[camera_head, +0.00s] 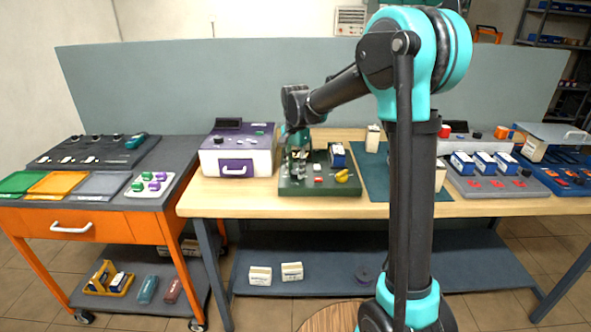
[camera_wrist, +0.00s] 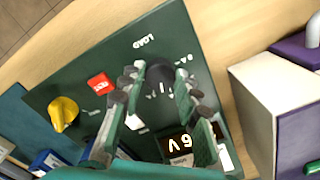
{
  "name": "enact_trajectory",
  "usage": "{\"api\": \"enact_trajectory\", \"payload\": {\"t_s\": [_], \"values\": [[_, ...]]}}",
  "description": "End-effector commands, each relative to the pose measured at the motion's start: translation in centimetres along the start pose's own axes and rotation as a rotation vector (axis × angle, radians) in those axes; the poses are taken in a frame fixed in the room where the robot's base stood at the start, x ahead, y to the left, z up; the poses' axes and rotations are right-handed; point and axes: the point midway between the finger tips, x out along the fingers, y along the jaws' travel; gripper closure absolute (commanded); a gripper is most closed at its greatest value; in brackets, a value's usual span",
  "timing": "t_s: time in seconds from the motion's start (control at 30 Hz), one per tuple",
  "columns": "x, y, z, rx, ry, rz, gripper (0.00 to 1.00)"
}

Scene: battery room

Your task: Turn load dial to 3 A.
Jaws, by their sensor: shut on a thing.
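The load dial (camera_wrist: 160,76) is a dark round knob on a green test panel (camera_wrist: 215,62), beside a white "LOAD" label in the wrist view. Its scale marks are small, and I cannot tell which mark its pointer is at. My gripper (camera_wrist: 158,90) has its two fingers on either side of the dial and is shut on it. In the head view my gripper (camera_head: 298,153) is over the left part of the green panel (camera_head: 300,189), and the dial is hidden behind it.
The panel also carries a red button (camera_wrist: 99,83), a yellow knob (camera_wrist: 63,113) and a dark display (camera_wrist: 178,146). A blue-and-white battery (camera_head: 337,156) stands at its back right. A white-and-purple box (camera_head: 237,150) stands close on the left. Bare table lies in front.

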Motion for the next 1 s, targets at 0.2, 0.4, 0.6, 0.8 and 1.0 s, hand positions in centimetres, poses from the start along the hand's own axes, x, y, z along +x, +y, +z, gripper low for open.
{"api": "enact_trajectory", "payload": {"t_s": [0.2, 0.4, 0.6, 0.8, 1.0], "values": [[-0.03, -0.04, -0.04, 0.19, 0.001, -0.001, 0.97], [-0.03, -0.04, -0.04, 0.329, 0.001, -0.001, 0.97], [-0.03, -0.04, -0.04, 0.421, 0.001, -0.001, 0.97], [-0.03, -0.04, -0.04, 0.468, 0.001, -0.001, 0.97], [-0.03, -0.04, -0.04, 0.479, 0.001, -0.001, 0.97]]}}
